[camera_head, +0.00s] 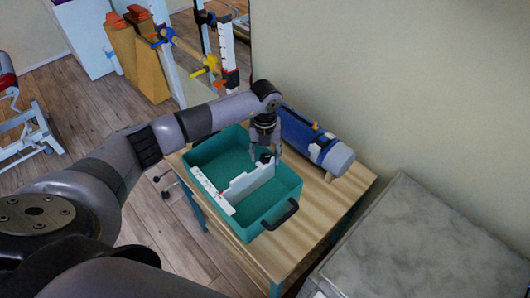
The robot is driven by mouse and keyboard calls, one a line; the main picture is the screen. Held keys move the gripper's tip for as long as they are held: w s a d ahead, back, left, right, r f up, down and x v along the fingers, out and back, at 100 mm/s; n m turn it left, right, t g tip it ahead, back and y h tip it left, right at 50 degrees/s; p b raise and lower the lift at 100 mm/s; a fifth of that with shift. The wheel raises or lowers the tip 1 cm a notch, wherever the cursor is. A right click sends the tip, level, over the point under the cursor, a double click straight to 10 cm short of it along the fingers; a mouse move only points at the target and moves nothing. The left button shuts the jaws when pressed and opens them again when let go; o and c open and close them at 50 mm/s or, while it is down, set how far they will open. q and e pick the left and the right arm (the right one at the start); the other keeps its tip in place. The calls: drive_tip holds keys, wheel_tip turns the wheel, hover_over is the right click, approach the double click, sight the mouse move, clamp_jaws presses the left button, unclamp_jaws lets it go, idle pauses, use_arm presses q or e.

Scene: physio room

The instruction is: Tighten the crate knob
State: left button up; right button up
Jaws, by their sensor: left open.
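A teal crate (285,178) stands on a wooden table (333,200). It has a white divider (246,183) inside, a white strip along its near left wall and a black handle (280,214) at its front right. A small dark knob (265,158) shows at the upper end of the divider. My left gripper (265,155) points down over the crate with its fingers apart, one on each side of the knob. I cannot tell whether the fingers touch it. My right gripper is not in view.
A blue cylinder (305,135) with a pale end lies behind the crate, close to the wall. A grey marbled surface (425,245) stands at the lower right. Bare tabletop shows right of the crate. Exercise equipment (203,62) stands at the back.

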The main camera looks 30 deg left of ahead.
use_arm(q)
drive_tip(key=shift+c, duration=0.3)
drive_tip(key=c, duration=1.1)
